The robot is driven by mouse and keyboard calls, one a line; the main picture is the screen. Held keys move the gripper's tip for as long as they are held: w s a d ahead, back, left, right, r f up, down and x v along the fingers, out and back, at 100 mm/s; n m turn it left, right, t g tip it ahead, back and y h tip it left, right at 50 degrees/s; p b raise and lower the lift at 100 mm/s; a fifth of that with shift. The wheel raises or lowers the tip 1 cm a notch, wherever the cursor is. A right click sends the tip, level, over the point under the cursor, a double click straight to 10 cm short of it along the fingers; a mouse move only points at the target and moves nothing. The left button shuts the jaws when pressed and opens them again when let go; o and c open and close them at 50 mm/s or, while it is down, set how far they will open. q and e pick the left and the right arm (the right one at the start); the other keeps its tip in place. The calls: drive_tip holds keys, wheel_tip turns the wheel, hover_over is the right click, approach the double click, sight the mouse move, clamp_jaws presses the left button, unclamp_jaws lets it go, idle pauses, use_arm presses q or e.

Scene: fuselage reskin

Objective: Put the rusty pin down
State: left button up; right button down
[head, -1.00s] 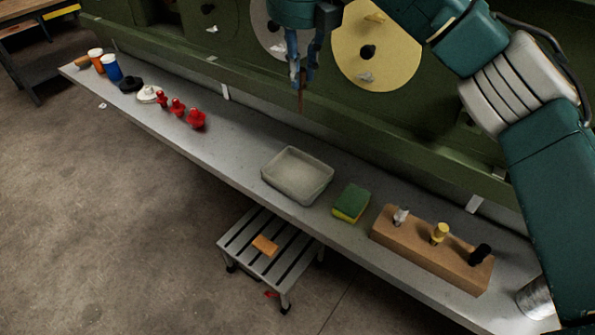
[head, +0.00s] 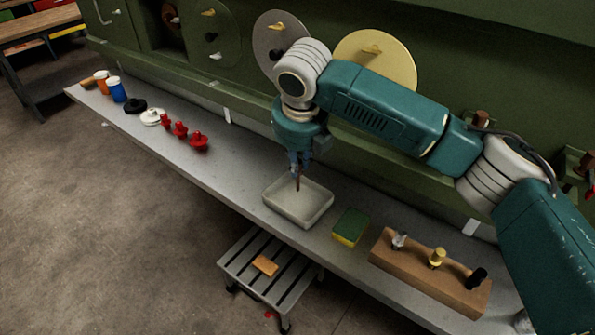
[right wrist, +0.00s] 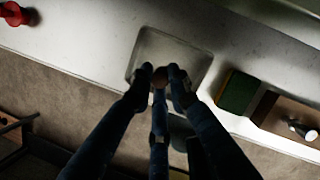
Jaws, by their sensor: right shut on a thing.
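My right gripper (head: 298,165) points down over the shallow pale tray (head: 313,218) on the shelf. It is shut on the rusty pin (head: 298,184), a thin brown rod that hangs below the fingertips. In the right wrist view the pin's round brown end (right wrist: 159,76) shows between the dark fingers, with the tray (right wrist: 185,42) beneath it. The pin's lower tip is over the tray's inside; I cannot tell whether it touches the bottom. My left gripper is not in view.
A green and yellow sponge (head: 350,227) lies right of the tray. A wooden block (head: 425,274) with several pins stands farther right. Red knobs (head: 198,140) and blue and orange cups sit to the left. A step stool (head: 272,272) stands below the shelf.

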drive_tip(key=shift+f+p, duration=0.3)
drive_tip(key=shift+f, duration=1.55)
drive_tip(key=c, duration=1.6)
unclamp_jaws()
drive_tip(key=shift+f, duration=0.15)
drive_tip(key=shift+c, duration=0.2)
drive_tip(key=shift+r, duration=0.25)
drive_tip(key=b+v, duration=0.3)
drive_tip(key=v, duration=0.9)
drive_tip(key=shift+f, duration=0.1)
